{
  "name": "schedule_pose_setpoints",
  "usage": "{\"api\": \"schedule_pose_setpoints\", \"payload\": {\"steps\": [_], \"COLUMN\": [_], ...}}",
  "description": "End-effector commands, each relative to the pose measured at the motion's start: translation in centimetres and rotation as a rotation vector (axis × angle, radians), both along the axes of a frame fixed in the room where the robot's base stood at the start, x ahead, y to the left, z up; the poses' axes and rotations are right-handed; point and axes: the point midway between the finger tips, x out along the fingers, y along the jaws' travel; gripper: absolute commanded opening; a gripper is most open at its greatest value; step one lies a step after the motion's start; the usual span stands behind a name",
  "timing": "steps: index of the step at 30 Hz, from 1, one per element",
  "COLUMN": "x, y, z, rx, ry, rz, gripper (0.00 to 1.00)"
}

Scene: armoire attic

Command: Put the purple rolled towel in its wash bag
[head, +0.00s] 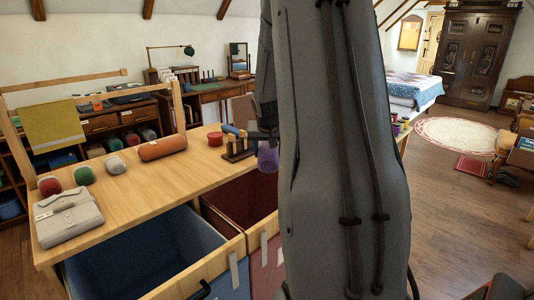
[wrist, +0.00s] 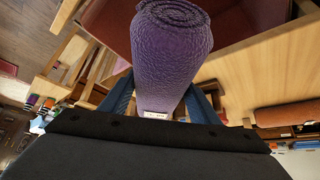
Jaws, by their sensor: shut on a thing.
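The purple rolled towel (wrist: 172,55) stands between the two blue fingers of my gripper (wrist: 165,105) in the wrist view, with its spiral end away from the palm. The gripper is shut on it. In the head view the purple towel (head: 268,158) hangs near the right end of the wooden bench, close to the red-lined bin. My arm hides part of that area. A light grey bag with a flap and strap (head: 68,218) lies on the bench's left end. I cannot tell which container is the purple towel's wash bag.
A dark wooden rack (head: 238,150) stands near the towel. Open blue-lined (head: 150,255) and red-lined (head: 245,200) bins sit along the bench's front.

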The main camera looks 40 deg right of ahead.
Motion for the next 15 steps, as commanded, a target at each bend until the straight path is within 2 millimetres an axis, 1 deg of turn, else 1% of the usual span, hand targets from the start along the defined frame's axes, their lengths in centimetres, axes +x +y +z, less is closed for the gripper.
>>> {"api": "schedule_pose_setpoints", "payload": {"steps": [5,15], "x": [0.1,0.1], "y": [0.0,0.1], "z": [-1.4,-5.1], "rx": [0.000,0.000], "ry": [0.000,0.000], "rz": [0.001,0.001], "gripper": [0.30,0.30]}}
